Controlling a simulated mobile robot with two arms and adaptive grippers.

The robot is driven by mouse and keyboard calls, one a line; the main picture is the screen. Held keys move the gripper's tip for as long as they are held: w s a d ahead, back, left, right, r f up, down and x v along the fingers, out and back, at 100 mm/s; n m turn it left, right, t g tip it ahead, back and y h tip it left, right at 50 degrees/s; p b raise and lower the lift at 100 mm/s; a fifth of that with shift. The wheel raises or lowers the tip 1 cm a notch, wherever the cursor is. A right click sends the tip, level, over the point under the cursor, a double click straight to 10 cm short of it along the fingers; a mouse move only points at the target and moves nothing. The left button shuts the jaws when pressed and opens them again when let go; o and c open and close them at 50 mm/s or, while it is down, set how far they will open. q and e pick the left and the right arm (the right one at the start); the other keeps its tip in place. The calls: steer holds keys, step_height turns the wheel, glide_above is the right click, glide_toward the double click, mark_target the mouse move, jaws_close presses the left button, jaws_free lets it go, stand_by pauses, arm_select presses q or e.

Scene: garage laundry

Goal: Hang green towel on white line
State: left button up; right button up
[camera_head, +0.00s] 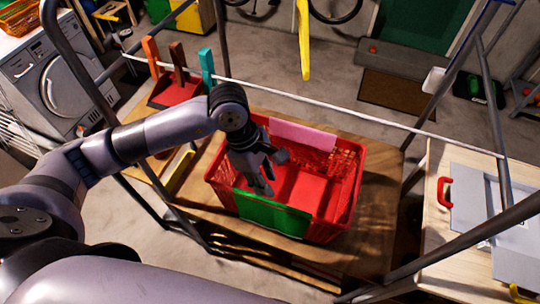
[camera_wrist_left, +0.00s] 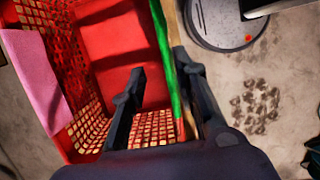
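The green towel (camera_head: 272,213) is draped over the near rim of a red basket (camera_head: 345,190) on a wooden table. In the left wrist view the towel (camera_wrist_left: 163,45) shows edge-on as a narrow green strip. My left gripper (camera_head: 272,172) is above the basket at its near rim. In the wrist view the left gripper (camera_wrist_left: 165,95) has its fingers apart, one on the basket's inner side and one on the outer side, with the towel's edge between them. The white line (camera_head: 330,106) runs across the frame beyond the basket. My right gripper is out of view.
A pink cloth (camera_head: 303,135) lies over the basket's far rim. Orange, brown and teal upright pieces (camera_head: 207,67) stand near the line's left part. A yellow strip (camera_head: 303,40) hangs beyond the line. Dark metal poles (camera_head: 490,105) stand at the right; the line's middle is bare.

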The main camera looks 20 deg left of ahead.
mark_target(271, 201)
arm_select(q)
steer(key=shift+a+y, duration=0.3)
steer(key=shift+a, duration=0.3)
steer(key=shift+s+d+f+b, duration=0.15)
steer(key=shift+s+f+b, duration=0.15)
steer(key=shift+s, duration=0.25)
steer(key=shift+b+x, duration=0.4)
steer(key=shift+x, duration=0.5)
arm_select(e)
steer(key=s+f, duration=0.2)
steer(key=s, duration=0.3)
arm_select(q)
steer(key=x, duration=0.1)
steer(key=b+x, duration=0.2)
steer(key=x, duration=0.1)
steer(key=shift+w+f, duration=0.1)
steer(key=shift+w, duration=0.2)
steer(key=b+x, duration=0.3)
steer(key=b, duration=0.1)
steer(key=shift+w+d+f, duration=0.1)
steer(key=shift+d+f, duration=0.05)
steer(key=shift+f, duration=0.15)
steer(key=shift+d+f+b, duration=0.1)
steer(key=shift+f+b, duration=0.15)
steer(key=shift+b, duration=0.15)
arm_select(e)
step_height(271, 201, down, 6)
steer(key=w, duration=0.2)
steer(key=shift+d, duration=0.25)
